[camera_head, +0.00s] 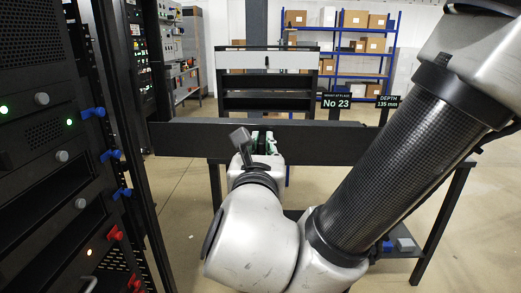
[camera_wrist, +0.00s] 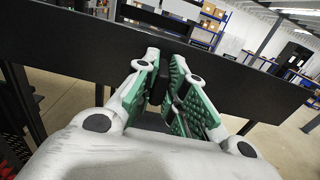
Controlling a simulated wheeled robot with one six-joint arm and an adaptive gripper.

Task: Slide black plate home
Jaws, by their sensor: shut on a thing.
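A long black plate (camera_head: 345,143) stands as a wide, flat front across the middle of the head view. It also crosses the wrist view (camera_wrist: 245,88) at a slant. My gripper (camera_head: 264,140) is at the plate's near face, left of its middle. In the wrist view my gripper's green-padded fingers (camera_wrist: 166,88) are shut on a narrow dark part at that face. The fingers hide most of this part, so its shape and how it joins the plate cannot be told. The plate's far side is hidden.
A black rack (camera_head: 60,130) with blue and red latches stands close on the left. A "No 23" sign (camera_head: 337,102) and a "DEPTH 135 mm" sign (camera_head: 388,101) stand above the plate. Dark table legs (camera_head: 443,215) stand below. Blue shelves (camera_head: 345,45) with boxes are behind.

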